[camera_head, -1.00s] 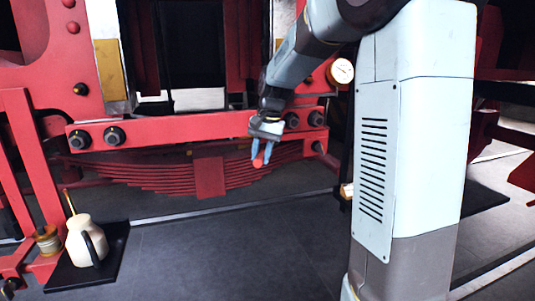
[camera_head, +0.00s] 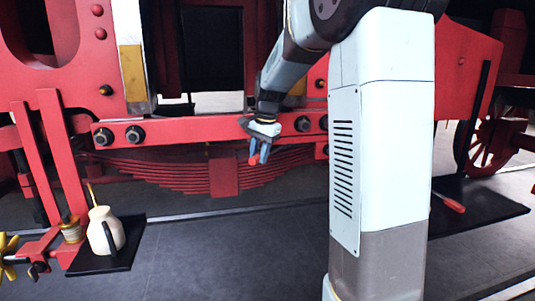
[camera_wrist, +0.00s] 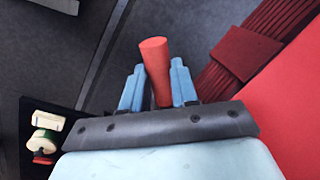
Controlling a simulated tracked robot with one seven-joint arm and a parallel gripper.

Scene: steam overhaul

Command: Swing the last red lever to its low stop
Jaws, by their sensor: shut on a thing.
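My gripper (camera_head: 259,153) is in front of the red frame beam (camera_head: 180,128) and the leaf spring (camera_head: 150,172), its blue fingers pointing down. It is shut on a red round bar, taken as the red lever (camera_wrist: 155,66), which shows between the fingers in the wrist view. In the head view only the small red end of the lever (camera_head: 253,161) shows at the fingertips. The rest of the lever and its pivot are hidden, so I cannot tell its angle or where its low stop is.
At lower left, a cream jug (camera_head: 106,232) stands on a black mat (camera_head: 128,255) beside a yellow handwheel (camera_head: 7,258). On the right, a red-handled tool (camera_head: 449,203) lies at another black mat (camera_head: 492,214), near a red spoked wheel (camera_head: 490,145). The middle floor is clear.

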